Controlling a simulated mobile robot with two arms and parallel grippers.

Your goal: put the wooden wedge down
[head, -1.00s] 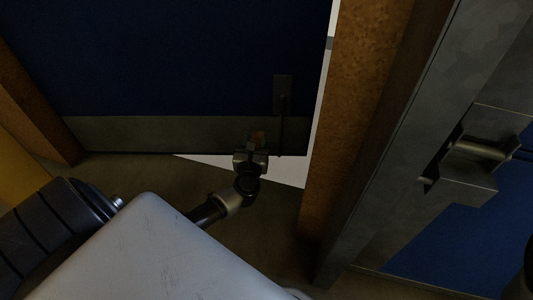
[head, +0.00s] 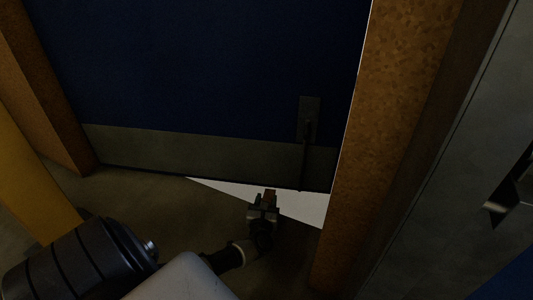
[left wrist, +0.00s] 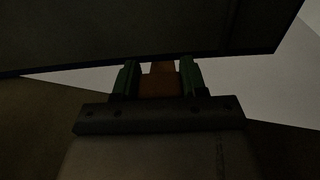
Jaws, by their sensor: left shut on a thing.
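The wooden wedge (head: 270,195) is a small reddish-brown block at the tip of my left gripper (head: 263,206) in the head view. The left wrist view shows the wedge (left wrist: 160,84) between the two green-edged fingers of the left gripper (left wrist: 160,80), which is shut on it. The wedge is low, in front of the bottom edge of a dark blue door (head: 210,70). I cannot tell whether it touches the floor. My right gripper is not in view.
The door has a grey kick plate (head: 180,146) and a dark metal fitting with a rod (head: 308,118). A brown wooden frame post (head: 395,110) stands to the right and another (head: 45,90) to the left. A bright floor strip (head: 300,207) shows below the door.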

